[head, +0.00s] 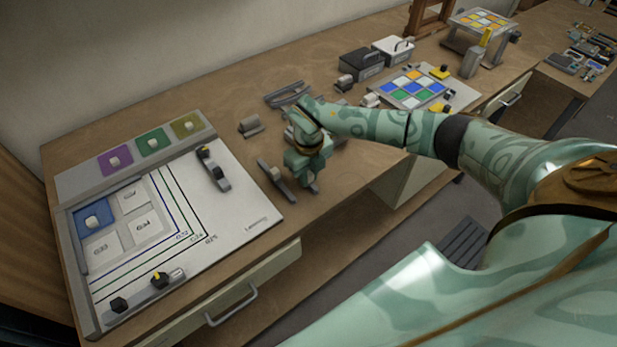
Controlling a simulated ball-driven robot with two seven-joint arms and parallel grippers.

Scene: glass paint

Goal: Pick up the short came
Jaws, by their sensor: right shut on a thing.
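My right gripper (311,181) points down over the wooden bench, just right of the white cutting board. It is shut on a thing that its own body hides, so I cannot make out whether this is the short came. A grey holder with slim pieces (286,92) lies behind my right wrist. I cannot pick out the short came for certain. My left gripper is not in view.
The cutting board (240,200) carries dark bars with knobs, labelled squares and coloured tiles. Black and white boxes (361,66) and a coloured glass panel (411,89) are farther right. Bare bench lies behind the board.

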